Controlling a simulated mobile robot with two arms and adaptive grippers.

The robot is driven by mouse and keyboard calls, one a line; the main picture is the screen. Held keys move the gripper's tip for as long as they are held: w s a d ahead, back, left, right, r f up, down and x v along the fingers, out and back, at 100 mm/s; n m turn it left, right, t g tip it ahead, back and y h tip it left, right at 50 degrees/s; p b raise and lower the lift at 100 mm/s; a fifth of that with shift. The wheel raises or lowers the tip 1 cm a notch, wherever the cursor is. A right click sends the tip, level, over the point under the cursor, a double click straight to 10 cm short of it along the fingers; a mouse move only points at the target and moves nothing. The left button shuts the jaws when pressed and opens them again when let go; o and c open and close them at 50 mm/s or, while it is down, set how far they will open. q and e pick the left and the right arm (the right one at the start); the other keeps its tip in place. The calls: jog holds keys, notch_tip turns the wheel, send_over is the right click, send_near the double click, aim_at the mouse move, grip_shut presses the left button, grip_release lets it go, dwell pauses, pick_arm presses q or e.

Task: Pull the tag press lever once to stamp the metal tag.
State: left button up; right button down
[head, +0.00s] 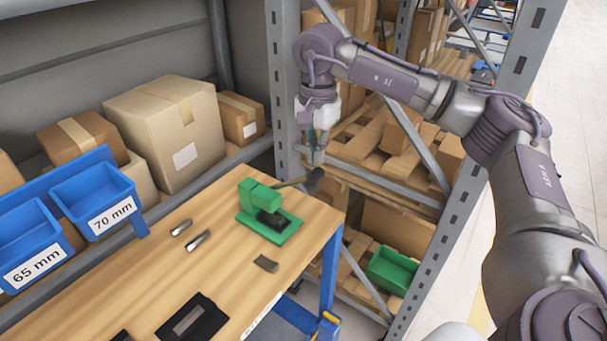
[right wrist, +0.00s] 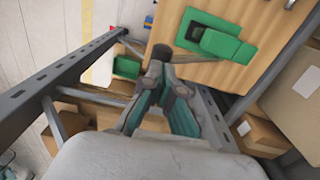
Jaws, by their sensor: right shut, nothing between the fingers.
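The green tag press (head: 267,212) stands at the far right corner of the wooden table; it also shows in the right wrist view (right wrist: 220,40). Its lever (head: 293,182) sticks out to the right, past the table edge, and ends in a dark knob (head: 314,180). My right gripper (head: 316,160) is shut and empty, pointing down just above the knob. In the right wrist view the fingertips (right wrist: 165,85) sit close to the knob (right wrist: 159,53); I cannot tell whether they touch it. A dark tag-like plate (head: 265,263) lies on the table in front of the press. My left gripper is out of view.
Two small metal pieces (head: 190,236) and a black tray (head: 192,318) lie on the table (head: 120,290). Blue bins (head: 92,193) and cardboard boxes (head: 165,125) line the back left. A grey rack post (head: 284,80) rises close to my right gripper.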

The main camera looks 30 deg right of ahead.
jog(key=shift+f, duration=0.15)
jog(key=shift+s+d+f+b, duration=0.1)
jog(key=shift+s+f+b, duration=0.1)
jog(key=shift+f+b, duration=1)
jog(key=shift+s+d+f+b, duration=0.1)
jog(key=shift+s+f+b, duration=0.1)
jog(key=shift+f+b, duration=0.95)
jog(key=shift+f+p, duration=0.3)
jog(key=shift+f, duration=0.05)
jog(key=shift+s+d+f+b, duration=0.1)
jog(key=shift+s+f+b, duration=0.15)
jog(key=shift+f+b, duration=0.35)
jog(key=shift+s+d+f+b, duration=0.1)
jog(key=shift+s+f+b, duration=0.1)
jog(key=shift+f+b, duration=0.4)
jog(key=shift+f, duration=0.2)
notch_tip(320, 180, up, 11)
jog(key=p, duration=0.8)
send_over(319, 174)
jog(key=s, duration=0.2)
jog(key=shift+w+d+r, duration=0.1)
jog(key=shift+w+d, duration=0.15)
jog(key=shift+d, duration=0.15)
